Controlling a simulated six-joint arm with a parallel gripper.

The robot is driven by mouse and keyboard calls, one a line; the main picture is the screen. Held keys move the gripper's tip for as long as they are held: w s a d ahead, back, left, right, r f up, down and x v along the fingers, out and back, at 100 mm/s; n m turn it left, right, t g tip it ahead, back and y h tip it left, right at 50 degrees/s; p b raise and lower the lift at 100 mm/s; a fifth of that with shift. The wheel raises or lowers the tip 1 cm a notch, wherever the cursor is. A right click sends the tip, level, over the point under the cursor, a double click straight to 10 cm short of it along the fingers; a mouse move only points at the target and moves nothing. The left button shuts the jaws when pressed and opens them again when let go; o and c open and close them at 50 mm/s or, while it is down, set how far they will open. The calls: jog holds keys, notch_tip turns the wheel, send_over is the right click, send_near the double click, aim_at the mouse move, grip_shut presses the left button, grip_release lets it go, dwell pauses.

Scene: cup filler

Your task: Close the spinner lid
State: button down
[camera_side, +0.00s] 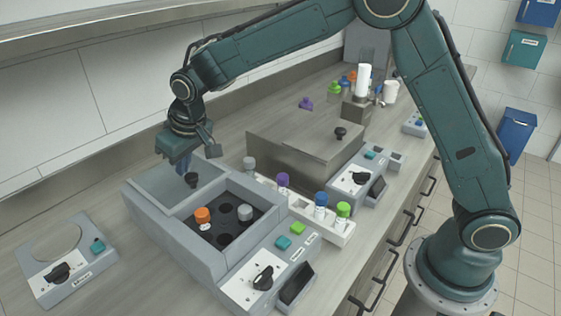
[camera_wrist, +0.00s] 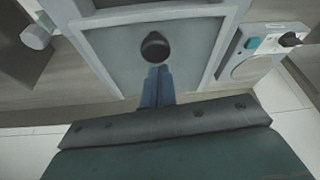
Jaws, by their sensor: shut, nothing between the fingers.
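The spinner (camera_side: 180,247) is a grey box in the side view. Its flat grey lid (camera_side: 155,184) covers the rear-left part and carries a black knob (camera_side: 191,180). The front-right part is open and shows a dark rotor (camera_side: 226,232) with an orange-capped vial (camera_side: 202,214) and a grey-capped vial (camera_side: 245,212). My gripper (camera_side: 186,172) is shut and empty, pointing down just behind the knob. In the wrist view, the blue fingertips (camera_wrist: 158,70) are together beside the knob (camera_wrist: 155,46) over the lid (camera_wrist: 108,48); I cannot tell whether they touch it.
A rack (camera_side: 330,229) with several capped vials stands right of the spinner. A steel box (camera_side: 285,140) with a black knob is behind it. A device with a round plate (camera_side: 62,272) is at the left front. The wall is close behind the bench.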

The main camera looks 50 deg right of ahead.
jog(key=shift+s, duration=0.15)
jog(key=s, duration=1.5)
jog(key=shift+s, duration=0.3)
jog(key=shift+f, duration=0.1)
notch_tip(320, 180, up, 10)
jog(key=shift+w+r, duration=0.2)
jog(key=shift+w, duration=0.2)
dwell(0.8)
